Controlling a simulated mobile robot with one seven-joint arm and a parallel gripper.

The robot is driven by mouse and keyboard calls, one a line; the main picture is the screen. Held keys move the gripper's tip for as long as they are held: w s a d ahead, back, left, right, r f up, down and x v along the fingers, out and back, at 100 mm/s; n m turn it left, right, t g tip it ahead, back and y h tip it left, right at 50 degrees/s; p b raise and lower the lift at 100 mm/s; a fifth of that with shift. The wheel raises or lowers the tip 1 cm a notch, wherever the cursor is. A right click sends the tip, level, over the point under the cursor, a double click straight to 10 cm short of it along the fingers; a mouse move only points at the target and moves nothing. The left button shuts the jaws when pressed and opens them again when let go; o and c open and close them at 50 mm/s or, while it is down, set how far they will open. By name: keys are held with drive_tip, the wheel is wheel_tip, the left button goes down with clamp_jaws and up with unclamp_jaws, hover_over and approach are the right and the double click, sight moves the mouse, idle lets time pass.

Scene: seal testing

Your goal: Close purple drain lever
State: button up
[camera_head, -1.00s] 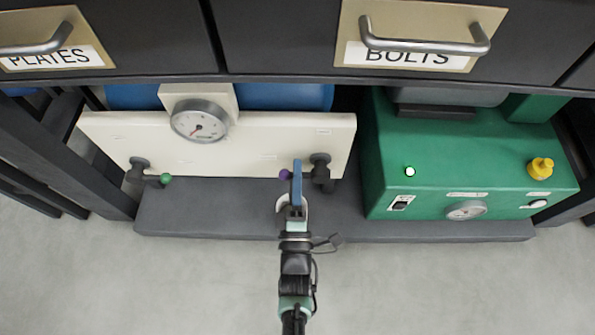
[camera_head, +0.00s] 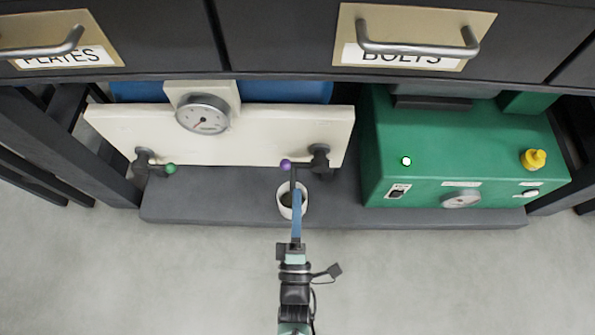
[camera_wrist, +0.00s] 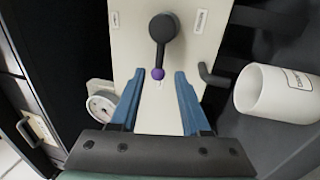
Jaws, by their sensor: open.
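The purple drain lever (camera_head: 286,165) has a dark arm ending in a purple ball, on a dark valve at the right of the cream panel (camera_head: 240,148). In the wrist view the purple ball (camera_wrist: 158,74) hangs from the dark round hub, between and beyond my fingertips. My gripper (camera_head: 297,195) has blue fingers and points at the panel. In the wrist view my gripper (camera_wrist: 158,80) is spread open and empty. The ball appears apart from both fingers.
A white cup (camera_head: 292,212) stands on the grey base (camera_head: 220,205) below the valve; it shows at right in the wrist view (camera_wrist: 262,95). A green-knobbed lever (camera_head: 170,169) is at the panel's left. A green machine (camera_head: 460,160) stands right, with drawers above.

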drive_tip(key=s, duration=0.2)
drive_tip(key=s+f, duration=0.1)
drive_tip(key=s, duration=0.1)
drive_tip(key=shift+s, duration=0.2)
idle(0.4)
